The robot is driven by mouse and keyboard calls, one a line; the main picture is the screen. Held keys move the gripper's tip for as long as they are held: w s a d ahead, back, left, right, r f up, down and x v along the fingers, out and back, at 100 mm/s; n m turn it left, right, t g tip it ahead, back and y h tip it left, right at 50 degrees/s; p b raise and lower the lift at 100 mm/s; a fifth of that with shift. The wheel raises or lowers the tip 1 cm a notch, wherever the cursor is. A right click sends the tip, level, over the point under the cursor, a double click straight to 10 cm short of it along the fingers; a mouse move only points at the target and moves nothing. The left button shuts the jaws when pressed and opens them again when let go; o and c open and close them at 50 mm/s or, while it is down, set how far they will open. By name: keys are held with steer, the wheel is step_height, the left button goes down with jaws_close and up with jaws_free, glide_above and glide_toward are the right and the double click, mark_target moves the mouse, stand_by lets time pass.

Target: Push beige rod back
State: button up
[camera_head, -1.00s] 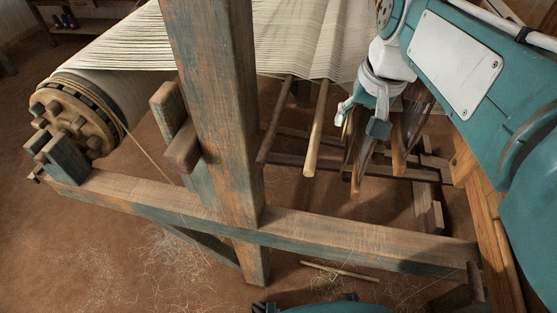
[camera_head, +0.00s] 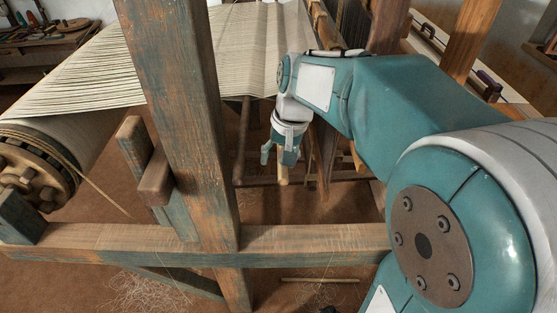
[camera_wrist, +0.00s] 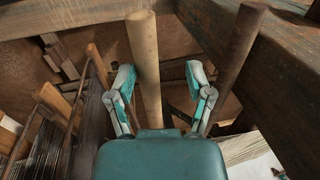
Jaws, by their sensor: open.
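The beige rod (camera_wrist: 146,70) runs up the middle of the wrist view, between my two open fingers and closer to the left one. Its near end points away from my palm, and its other end is hidden behind my palm. In the head view only the short light end of the beige rod (camera_head: 283,176) shows below my gripper (camera_head: 281,157). My gripper (camera_wrist: 160,76) is open, with the fingers spread on both sides of the rod. I cannot tell whether a finger touches it.
A darker rod (camera_wrist: 240,55) lies just right of my right finger; it also hangs left of my gripper in the head view (camera_head: 242,140). A thick wooden post (camera_head: 180,120) stands left, and a crossbeam (camera_head: 310,240) runs in front. Striped warp (camera_head: 180,50) stretches behind.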

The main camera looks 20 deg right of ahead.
steer(key=shift+d+f, duration=0.1)
steer(key=shift+f, duration=0.3)
steer(key=shift+d, duration=1.2)
steer(key=shift+a, duration=0.2)
steer(key=c, duration=0.8)
steer(key=shift+a+f, duration=0.1)
steer(key=shift+a, duration=0.25)
jaws_close()
steer(key=shift+a, duration=0.4)
steer(key=shift+w+a, duration=0.25)
steer(key=shift+a, duration=0.4)
steer(key=shift+w+a, duration=0.2)
steer(key=shift+a, duration=0.5)
steer(key=shift+w+a, duration=0.25)
steer(key=shift+a, duration=0.4)
steer(key=o, duration=0.6)
jaws_free()
steer(key=shift+c, duration=0.2)
steer(key=shift+o, duration=1.2)
steer(key=shift+a, duration=0.1)
step_height(320, 180, up, 12)
steer(key=d, duration=0.1)
steer(key=shift+s+d+f, duration=0.2)
steer(key=shift+s+d, duration=0.05)
steer(key=shift+d, duration=0.15)
